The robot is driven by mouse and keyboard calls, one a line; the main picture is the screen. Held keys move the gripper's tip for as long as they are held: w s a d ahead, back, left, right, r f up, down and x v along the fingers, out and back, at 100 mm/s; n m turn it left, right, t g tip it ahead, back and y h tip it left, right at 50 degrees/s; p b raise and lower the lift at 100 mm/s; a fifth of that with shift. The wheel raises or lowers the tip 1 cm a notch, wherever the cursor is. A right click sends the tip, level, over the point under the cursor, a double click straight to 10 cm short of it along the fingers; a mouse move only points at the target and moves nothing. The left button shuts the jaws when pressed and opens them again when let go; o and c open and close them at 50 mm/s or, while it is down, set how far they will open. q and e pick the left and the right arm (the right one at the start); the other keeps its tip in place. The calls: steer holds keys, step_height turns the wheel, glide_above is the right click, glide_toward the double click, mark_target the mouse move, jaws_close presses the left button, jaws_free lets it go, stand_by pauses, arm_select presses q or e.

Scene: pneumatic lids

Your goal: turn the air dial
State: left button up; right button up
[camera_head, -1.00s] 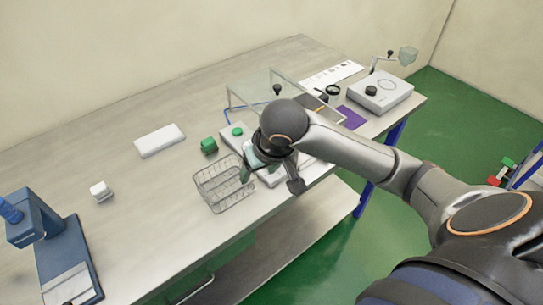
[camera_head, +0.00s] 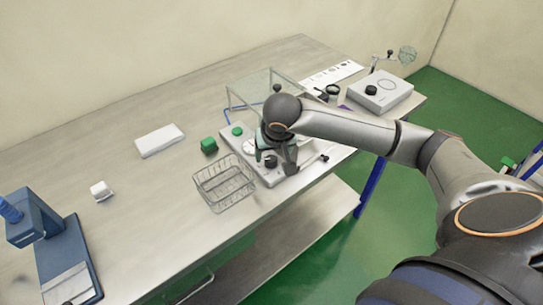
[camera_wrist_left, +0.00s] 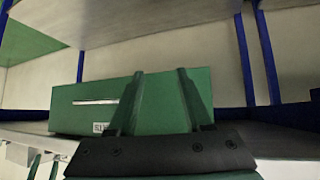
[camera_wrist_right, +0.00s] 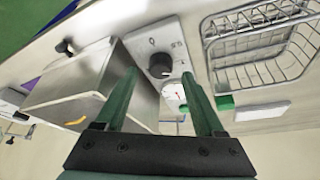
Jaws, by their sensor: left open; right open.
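The air dial is a black knob (camera_wrist_right: 160,65) on a pale control panel (camera_wrist_right: 180,35) beside a round gauge (camera_wrist_right: 173,96) with a red needle. In the right wrist view it lies between and just beyond the fingertips of my right gripper (camera_wrist_right: 166,72). In the head view my right gripper (camera_head: 278,155) is over the panel and hides part of it; a black knob (camera_head: 270,161) shows beside a finger. That gripper is open and empty. My left gripper (camera_wrist_left: 160,74) is open and empty before a green box (camera_wrist_left: 88,105), outside the head view.
A wire basket (camera_head: 224,184) stands left of the panel, with a green block (camera_head: 209,145) behind it. A clear-topped stand (camera_head: 266,84) is behind the panel. A white device (camera_head: 380,91) is at the right end of the table. The table's left middle is mostly clear.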

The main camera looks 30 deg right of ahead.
steer(key=shift+x, duration=1.05)
jaws_close()
